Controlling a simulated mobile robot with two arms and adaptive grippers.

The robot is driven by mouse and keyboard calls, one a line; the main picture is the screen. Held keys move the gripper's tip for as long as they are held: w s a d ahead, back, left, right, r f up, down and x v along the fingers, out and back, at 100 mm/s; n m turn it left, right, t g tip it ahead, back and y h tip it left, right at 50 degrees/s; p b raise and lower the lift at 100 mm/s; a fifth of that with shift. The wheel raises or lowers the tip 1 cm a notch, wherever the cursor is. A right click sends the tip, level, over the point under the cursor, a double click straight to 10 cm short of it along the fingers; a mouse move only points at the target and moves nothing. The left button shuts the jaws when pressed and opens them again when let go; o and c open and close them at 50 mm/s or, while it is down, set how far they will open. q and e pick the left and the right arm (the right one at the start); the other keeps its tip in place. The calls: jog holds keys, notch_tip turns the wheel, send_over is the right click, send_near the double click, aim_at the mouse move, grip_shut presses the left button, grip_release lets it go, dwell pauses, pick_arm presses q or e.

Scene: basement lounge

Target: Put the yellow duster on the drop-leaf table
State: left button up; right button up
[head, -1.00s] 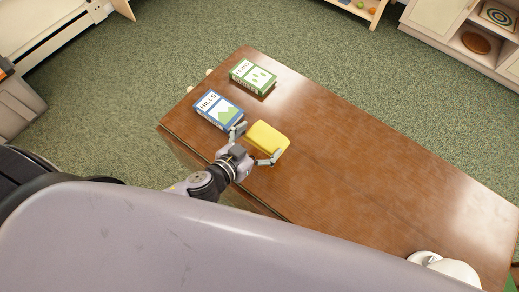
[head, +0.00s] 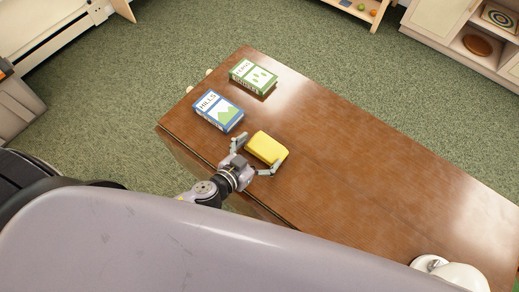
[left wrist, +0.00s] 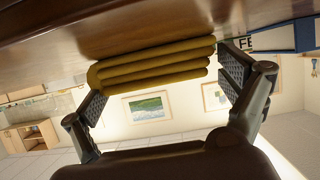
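The yellow duster (head: 268,147), a folded cloth, lies on the brown wooden drop-leaf table (head: 360,175), near its edge on my side. In the left wrist view the duster (left wrist: 155,65) shows stacked folds against the tabletop (left wrist: 60,45). My left gripper (head: 256,154) is open at the duster's near side, its fingers spread. In the left wrist view the fingers (left wrist: 165,88) stand wide, one towards each end of the duster, and do not appear to grip it. My right gripper is out of view.
A blue-and-white box marked HILLS (head: 219,110) lies just beyond the duster, with a green-and-white box (head: 253,76) farther back. A white object (head: 452,272) is at the lower right. The middle and right of the tabletop are clear.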

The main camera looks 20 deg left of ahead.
pick_arm(q)
jog(key=shift+o, duration=0.2)
jog(key=shift+r, duration=0.15)
jog(key=b+v, duration=0.2)
jog(key=v, duration=0.8)
jog(key=shift+s+a, duration=0.1)
jog(key=shift+s, duration=0.15)
jog(key=shift+v, duration=0.75)
dwell(0.6)
